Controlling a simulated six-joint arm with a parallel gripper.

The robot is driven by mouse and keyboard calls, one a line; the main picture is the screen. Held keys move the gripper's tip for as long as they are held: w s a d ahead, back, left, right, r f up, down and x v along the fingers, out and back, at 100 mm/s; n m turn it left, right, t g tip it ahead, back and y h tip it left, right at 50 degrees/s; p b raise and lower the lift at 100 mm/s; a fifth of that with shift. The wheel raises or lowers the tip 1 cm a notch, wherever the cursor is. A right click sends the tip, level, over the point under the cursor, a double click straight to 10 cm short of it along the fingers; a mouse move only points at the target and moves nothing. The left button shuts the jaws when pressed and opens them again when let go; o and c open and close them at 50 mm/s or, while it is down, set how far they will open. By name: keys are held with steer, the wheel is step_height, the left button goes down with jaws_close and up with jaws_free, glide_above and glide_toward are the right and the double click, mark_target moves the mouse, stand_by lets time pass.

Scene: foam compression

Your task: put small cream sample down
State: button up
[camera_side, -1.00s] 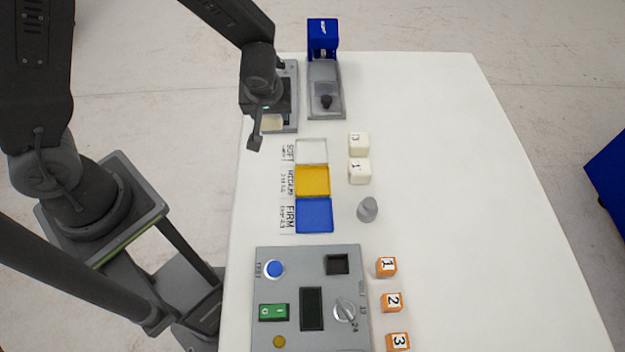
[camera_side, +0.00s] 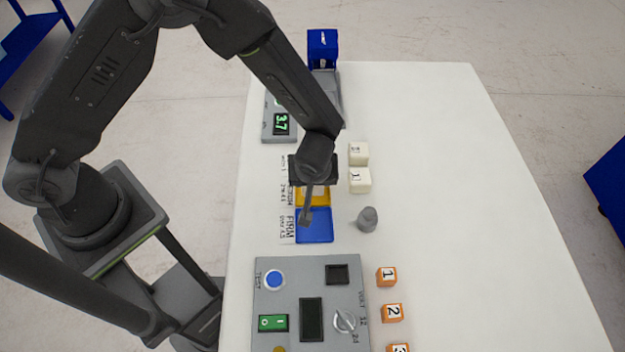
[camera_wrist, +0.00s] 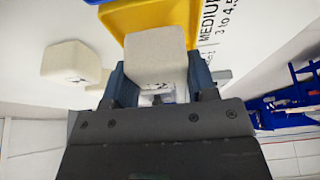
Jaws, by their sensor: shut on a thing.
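My gripper (camera_side: 307,205) is over the column of coloured trays. In the wrist view my gripper (camera_wrist: 158,85) is shut on the small cream sample (camera_wrist: 156,55), a pale block between its two fingers. The blue FIRM tray (camera_side: 315,227) is empty where visible. The white SOFT tray is hidden under my arm. Whether the sample touches a tray, I cannot tell.
Two cream blocks (camera_side: 359,179) stand right of the trays, with a grey knob-like weight (camera_side: 368,219) below them. A grey control panel (camera_side: 290,298) and orange numbered cubes (camera_side: 391,313) lie nearer. A scale display (camera_side: 281,123) reads 3.7. The table's right side is clear.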

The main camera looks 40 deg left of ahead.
steer(key=shift+f, duration=0.85)
steer(key=shift+f, duration=0.1)
steer(key=o, duration=1)
steer(key=shift+c, duration=0.2)
steer(key=v, duration=1.2)
steer(key=s+a+r+m+h, duration=0.1)
steer(key=s+a+r+m, duration=0.1)
steer(key=a+r, duration=0.4)
steer(key=s+a+r+m, duration=0.1)
steer(key=a+r, duration=0.3)
steer(key=r, duration=0.5)
steer(key=s+a+r+m+t+h, duration=0.2)
steer(key=s+a+r+m, duration=0.3)
steer(key=s, duration=0.5)
step_height(320, 180, up, 2)
steer(key=shift+s+a+r+m, duration=0.1)
steer(key=shift+s+a+m, duration=0.2)
steer(key=shift+m, duration=0.2)
